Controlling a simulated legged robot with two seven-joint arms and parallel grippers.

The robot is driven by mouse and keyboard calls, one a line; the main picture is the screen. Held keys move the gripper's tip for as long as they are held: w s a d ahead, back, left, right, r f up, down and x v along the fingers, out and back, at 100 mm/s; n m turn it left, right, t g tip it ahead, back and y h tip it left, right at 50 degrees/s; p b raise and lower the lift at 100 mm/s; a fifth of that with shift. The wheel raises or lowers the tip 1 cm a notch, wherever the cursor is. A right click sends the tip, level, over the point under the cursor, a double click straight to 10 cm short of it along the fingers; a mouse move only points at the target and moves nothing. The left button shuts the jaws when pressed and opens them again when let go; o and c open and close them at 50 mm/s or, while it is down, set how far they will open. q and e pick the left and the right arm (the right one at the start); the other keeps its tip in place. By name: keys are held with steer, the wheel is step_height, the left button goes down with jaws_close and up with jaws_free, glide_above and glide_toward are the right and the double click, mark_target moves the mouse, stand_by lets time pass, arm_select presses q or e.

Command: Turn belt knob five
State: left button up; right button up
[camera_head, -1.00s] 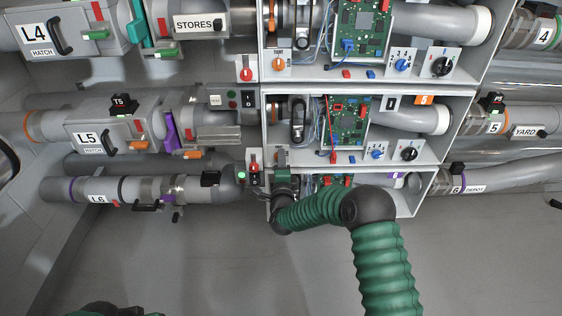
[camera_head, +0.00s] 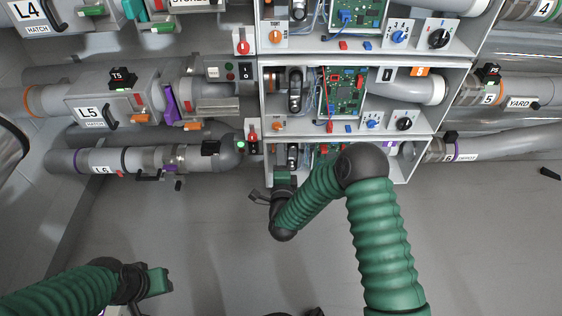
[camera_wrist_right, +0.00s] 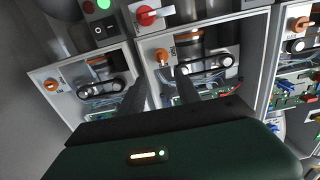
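The orange belt knob of row five (camera_head: 278,124) is at the lower left of the middle open box. I take it to be the orange knob (camera_wrist_right: 161,56) on the middle panel in the right wrist view. My right gripper (camera_wrist_right: 160,78) is open there, one dark finger on each side of the knob in the picture. The knob looks apart from the fingers, beyond their tips. In the head view my right gripper (camera_head: 283,178) is below the knob, over the row-six box. My left gripper (camera_head: 155,282) is low at the left, its fingers unclear.
Other orange knobs sit on the row-four box (camera_head: 274,37) and, in the right wrist view, on the left panel (camera_wrist_right: 50,85). A red knob (camera_wrist_right: 147,15) and black switch (camera_wrist_right: 103,28) are close by. Blue and black dials stand right. The floor area below is clear.

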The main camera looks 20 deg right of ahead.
steer(key=p+v, duration=0.1)
steer(key=v, duration=0.4)
steer(key=shift+s+f, duration=0.1)
steer(key=shift+s, duration=0.15)
